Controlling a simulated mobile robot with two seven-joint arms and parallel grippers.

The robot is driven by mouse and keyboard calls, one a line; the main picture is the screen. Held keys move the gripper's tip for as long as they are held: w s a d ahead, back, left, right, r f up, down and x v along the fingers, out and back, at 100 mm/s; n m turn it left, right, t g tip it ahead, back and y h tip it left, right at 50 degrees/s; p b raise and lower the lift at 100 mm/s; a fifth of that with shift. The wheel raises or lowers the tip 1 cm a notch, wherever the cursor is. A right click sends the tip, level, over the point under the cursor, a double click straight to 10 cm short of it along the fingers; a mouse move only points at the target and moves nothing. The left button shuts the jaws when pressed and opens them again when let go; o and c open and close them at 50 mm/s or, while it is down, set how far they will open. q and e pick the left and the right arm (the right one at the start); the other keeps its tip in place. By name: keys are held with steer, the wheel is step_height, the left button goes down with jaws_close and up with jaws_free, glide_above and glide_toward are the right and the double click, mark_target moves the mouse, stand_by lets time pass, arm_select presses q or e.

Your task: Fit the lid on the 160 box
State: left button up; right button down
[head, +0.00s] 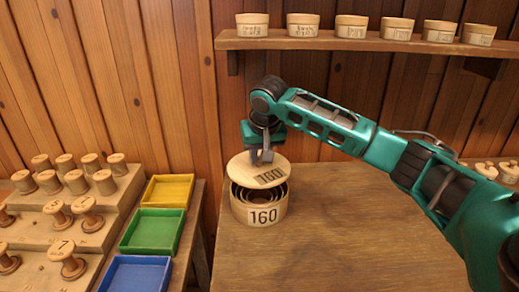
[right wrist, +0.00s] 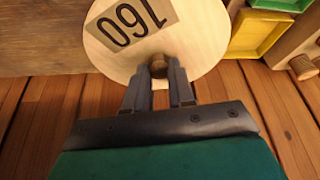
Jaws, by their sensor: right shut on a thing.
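The 160 box (head: 259,214) is a round wooden box standing on the table, with 160 on its front and nested rings showing inside its open top. The round wooden lid (head: 247,165), marked 160, is tilted above the back of the box; I cannot tell whether they touch. The lid fills the top of the right wrist view (right wrist: 193,28). My right gripper (head: 262,160) is shut on the lid's knob (right wrist: 158,66), which is mostly hidden between the fingers. My left gripper is not in view.
The table (head: 350,240) is clear to the right of the box. Yellow (head: 167,191), green (head: 152,231) and blue (head: 136,274) trays stand at left beside stepped racks of wooden spools (head: 87,213). A wall shelf (head: 350,44) holds several small labelled boxes. Small lidded pieces (head: 487,170) sit at far right.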

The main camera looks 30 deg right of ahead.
mark_target(260, 167)
steer(key=shift+f, duration=2.45)
steer(key=shift+s+f, duration=0.15)
steer(key=shift+c, duration=2.4)
jaws_free()
steer(key=shift+r, duration=0.2)
steer(key=shift+r, duration=0.5)
steer(key=shift+r, duration=0.15)
steer(key=shift+r, duration=3.4)
